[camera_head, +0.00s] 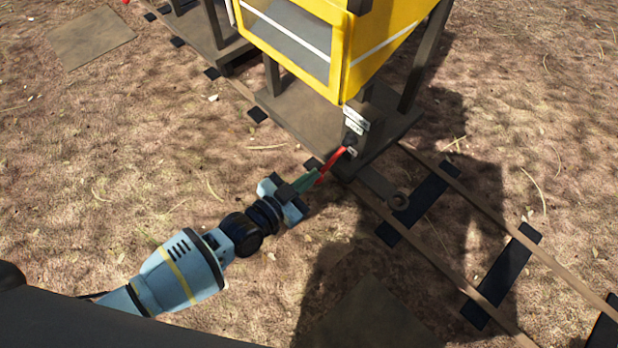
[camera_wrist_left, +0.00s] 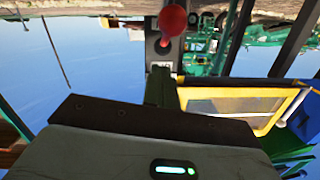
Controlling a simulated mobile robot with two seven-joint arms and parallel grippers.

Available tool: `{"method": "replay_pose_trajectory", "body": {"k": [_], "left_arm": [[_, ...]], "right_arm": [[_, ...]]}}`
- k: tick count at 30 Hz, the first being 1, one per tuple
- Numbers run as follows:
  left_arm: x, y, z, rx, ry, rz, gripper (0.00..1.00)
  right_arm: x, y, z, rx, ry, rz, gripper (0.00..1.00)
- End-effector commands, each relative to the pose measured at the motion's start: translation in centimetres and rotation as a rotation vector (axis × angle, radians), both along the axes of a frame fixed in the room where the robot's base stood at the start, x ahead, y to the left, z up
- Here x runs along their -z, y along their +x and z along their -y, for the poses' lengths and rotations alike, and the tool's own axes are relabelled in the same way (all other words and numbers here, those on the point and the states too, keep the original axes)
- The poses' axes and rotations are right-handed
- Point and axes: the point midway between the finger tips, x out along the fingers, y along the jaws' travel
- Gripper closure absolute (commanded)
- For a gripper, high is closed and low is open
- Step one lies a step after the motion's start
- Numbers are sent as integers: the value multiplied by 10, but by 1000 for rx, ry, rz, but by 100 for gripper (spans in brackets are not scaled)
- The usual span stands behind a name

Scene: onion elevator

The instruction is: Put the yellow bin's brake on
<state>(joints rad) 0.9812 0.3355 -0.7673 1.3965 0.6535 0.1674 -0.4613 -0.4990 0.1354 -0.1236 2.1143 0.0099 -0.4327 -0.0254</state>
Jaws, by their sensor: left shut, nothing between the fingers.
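The yellow bin (camera_head: 375,45) stands on a dark wheeled cart (camera_head: 300,120) at the top of the head view. A red brake lever (camera_head: 336,160) sticks out from a post on the cart's near corner, under small white labels (camera_head: 355,120). It slants down toward my left gripper (camera_head: 314,178), which is shut and empty with its fingertips close beside the lever's outer end. I cannot tell whether they touch. In the left wrist view, the lever's red knob (camera_wrist_left: 172,20) shows just beyond the shut fingers (camera_wrist_left: 160,85), and the bin (camera_wrist_left: 235,103) appears upside down. My right gripper is not in view.
Rails (camera_head: 460,275) with dark sleepers run from the cart to the lower right. A second cart (camera_head: 195,30) stands at the upper left. Flat square slabs (camera_head: 90,37) lie on the brown ground. The ground left of the cart is open.

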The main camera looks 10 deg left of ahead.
Motion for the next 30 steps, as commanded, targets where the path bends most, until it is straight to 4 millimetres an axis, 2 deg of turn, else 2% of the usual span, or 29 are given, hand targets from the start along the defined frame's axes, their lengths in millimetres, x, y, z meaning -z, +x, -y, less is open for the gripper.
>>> {"method": "replay_pose_trajectory", "body": {"k": [1, 9, 15, 21, 30], "left_arm": [[-14, -1, 0, -1, -2, 5, 100], [-9, -49, -34, -1, 1, 2, 100], [-8, -73, -50, -1, 0, 3, 100], [-7, -82, -57, -1, -2, 4, 100], [-7, -83, -57, -1, -2, 4, 100]], "right_arm": [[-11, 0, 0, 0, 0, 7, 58], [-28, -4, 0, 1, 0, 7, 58], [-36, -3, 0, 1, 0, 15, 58], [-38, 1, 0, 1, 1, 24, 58], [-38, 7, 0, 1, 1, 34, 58]]}}
